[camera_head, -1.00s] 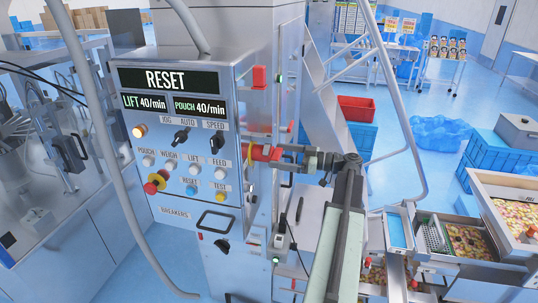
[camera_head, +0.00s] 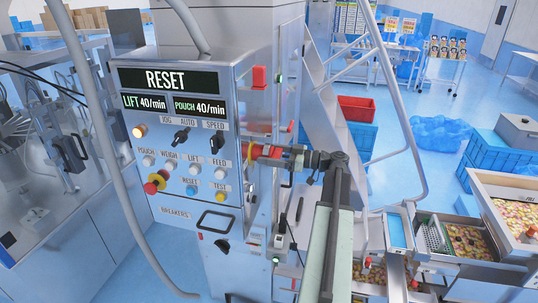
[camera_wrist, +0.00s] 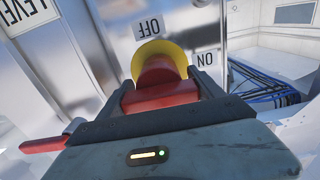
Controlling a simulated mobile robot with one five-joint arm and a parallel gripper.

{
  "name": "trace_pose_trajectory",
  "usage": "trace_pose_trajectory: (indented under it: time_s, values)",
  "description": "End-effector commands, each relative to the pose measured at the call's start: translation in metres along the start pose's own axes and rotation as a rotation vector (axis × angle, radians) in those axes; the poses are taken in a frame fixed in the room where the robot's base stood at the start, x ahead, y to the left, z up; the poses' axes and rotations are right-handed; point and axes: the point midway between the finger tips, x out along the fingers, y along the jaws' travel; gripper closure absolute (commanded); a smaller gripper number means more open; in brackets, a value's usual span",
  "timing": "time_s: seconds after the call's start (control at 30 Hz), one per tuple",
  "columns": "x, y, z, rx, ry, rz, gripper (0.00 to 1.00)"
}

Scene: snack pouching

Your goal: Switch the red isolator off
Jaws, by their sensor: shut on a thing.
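The red isolator (camera_head: 257,152) is a red rotary handle on a yellow round base, on the right side face of the steel control cabinet. In the wrist view the red handle (camera_wrist: 160,95) stands out from the yellow disc. An OFF label is above the disc and an ON label to its right; both appear upside down. My gripper (camera_head: 284,156) is shut on the handle, one finger on each side, and hides part of it in the head view. It also shows in the wrist view (camera_wrist: 165,88).
The control panel (camera_head: 180,140) with a RESET display faces left of the isolator. A red block (camera_head: 260,77) sits higher on the cabinet side. A grey pipe (camera_head: 405,110) curves past on the right. In the wrist view a red lever (camera_wrist: 43,145) sticks out at lower left.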

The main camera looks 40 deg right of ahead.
Motion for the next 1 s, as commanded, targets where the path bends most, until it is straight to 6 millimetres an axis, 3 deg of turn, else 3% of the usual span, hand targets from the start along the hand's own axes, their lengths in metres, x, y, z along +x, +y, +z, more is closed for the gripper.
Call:
trace_pose_trajectory:
  time_s: [0.27,1.0]
  values:
    - [-0.0003,0.0003,0.0001,0.115,0.0,0.0,0.64]
    - [-0.0001,0.0013,0.0006,0.735,0.0,0.0,0.64]
